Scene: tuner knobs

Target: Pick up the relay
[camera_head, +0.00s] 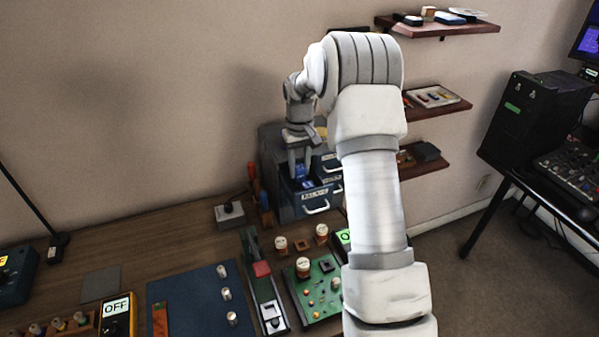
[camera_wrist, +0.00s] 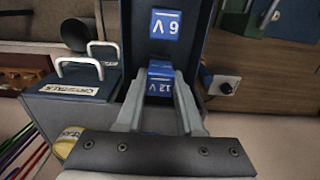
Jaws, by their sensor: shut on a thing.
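My gripper (camera_head: 299,163) reaches down into an open drawer (camera_head: 322,204) of the grey-blue cabinet. In the wrist view, my gripper (camera_wrist: 160,77) is shut on a blue relay block marked 12 V (camera_wrist: 159,88), which sits between its fingers. A second blue relay block, marked 6 V (camera_wrist: 165,24), lies in the drawer just beyond the fingertips, apart from them. In the head view the blue blocks show small at the fingers, and their marks cannot be read. Whether the held block touches the drawer floor cannot be told.
The cabinet (camera_head: 271,150) stands against the wall, with a drawer labelled Crystals (camera_wrist: 68,91) beside the open one. A small grey box (camera_head: 230,215) with a knob and red- and blue-handled tools (camera_head: 264,200) stand close left. The bench front holds a blue mat (camera_head: 190,300) and a green circuit board (camera_head: 318,291).

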